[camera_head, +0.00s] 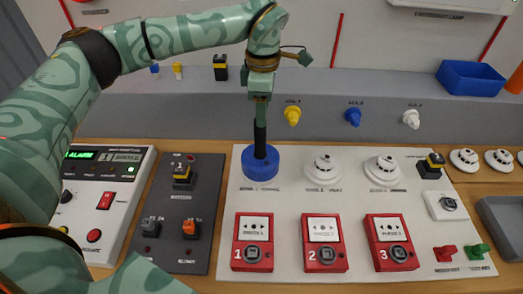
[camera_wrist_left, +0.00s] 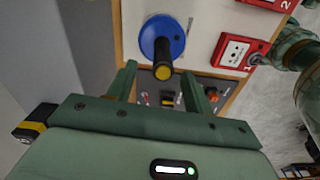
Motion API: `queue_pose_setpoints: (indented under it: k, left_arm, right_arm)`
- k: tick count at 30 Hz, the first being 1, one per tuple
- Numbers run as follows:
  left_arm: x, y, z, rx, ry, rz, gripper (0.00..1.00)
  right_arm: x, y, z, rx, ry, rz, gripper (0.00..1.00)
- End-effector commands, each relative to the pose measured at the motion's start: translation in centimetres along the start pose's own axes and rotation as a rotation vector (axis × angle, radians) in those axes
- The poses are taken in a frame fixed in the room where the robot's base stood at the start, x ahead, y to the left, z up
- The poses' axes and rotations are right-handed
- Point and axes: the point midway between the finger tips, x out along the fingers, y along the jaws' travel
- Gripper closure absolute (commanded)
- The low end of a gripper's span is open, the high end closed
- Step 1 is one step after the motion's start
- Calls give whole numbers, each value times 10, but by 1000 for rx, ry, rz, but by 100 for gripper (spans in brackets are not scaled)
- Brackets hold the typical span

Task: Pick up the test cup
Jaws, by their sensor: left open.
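The test cup appears to be the blue round cup (camera_head: 260,164) with an upright black handle, standing at the left detector place on the pale panel. In the left wrist view, the blue cup (camera_wrist_left: 153,32) shows with its handle pointing toward the camera, ending in a yellow tip. My left gripper (camera_head: 260,98) is directly above the cup, pointing down at the top of the handle. In the left wrist view, my left gripper (camera_wrist_left: 160,78) is open, with the handle's end between its two fingers in the picture. My right gripper is not in view.
White detectors (camera_head: 323,170) stand right of the cup, with red call points (camera_head: 253,242) in front. A grey switch plate (camera_head: 180,262) and an alarm panel (camera_head: 128,165) are at left. A blue bin (camera_head: 470,78) sits at back right; a grey tray (camera_head: 487,222) lies at right.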

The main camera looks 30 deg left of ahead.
Motion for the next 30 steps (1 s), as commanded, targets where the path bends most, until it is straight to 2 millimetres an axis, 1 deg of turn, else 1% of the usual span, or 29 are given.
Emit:
queue_pose_setpoints:
  k: [1, 3, 8, 13, 16, 19, 25, 26, 27, 29, 30]
  left_arm:
    - [10, 0, 0, 1, 0, -3, 49]
    - [19, 0, 0, 0, 0, -2, 49]
    - [30, -1, -1, 0, -1, -1, 49]
    - [59, -6, -6, -1, 0, -5, 49]
    - [72, -5, -6, 0, -1, -2, 49]
    - [77, -5, -5, 0, -2, -1, 49]
    - [77, -5, -5, 0, -2, 0, 49]
    - [77, -5, -5, 0, -2, 0, 57]
    - [77, -5, -5, 0, -2, 0, 68]
    - [77, -5, -5, 0, -2, 0, 85]
    - [77, -5, -5, 0, -2, 0, 96]
  right_arm:
    - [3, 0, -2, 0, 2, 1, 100]
    - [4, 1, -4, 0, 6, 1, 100]
    - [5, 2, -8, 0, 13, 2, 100]
    - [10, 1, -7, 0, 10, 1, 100]
    - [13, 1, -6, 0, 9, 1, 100]
    - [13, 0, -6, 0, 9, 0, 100]
    - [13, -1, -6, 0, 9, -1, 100]
    - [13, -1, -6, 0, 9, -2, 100]
    - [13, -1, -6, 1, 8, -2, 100]
    - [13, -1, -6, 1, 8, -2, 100]
    - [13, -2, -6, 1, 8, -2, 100]
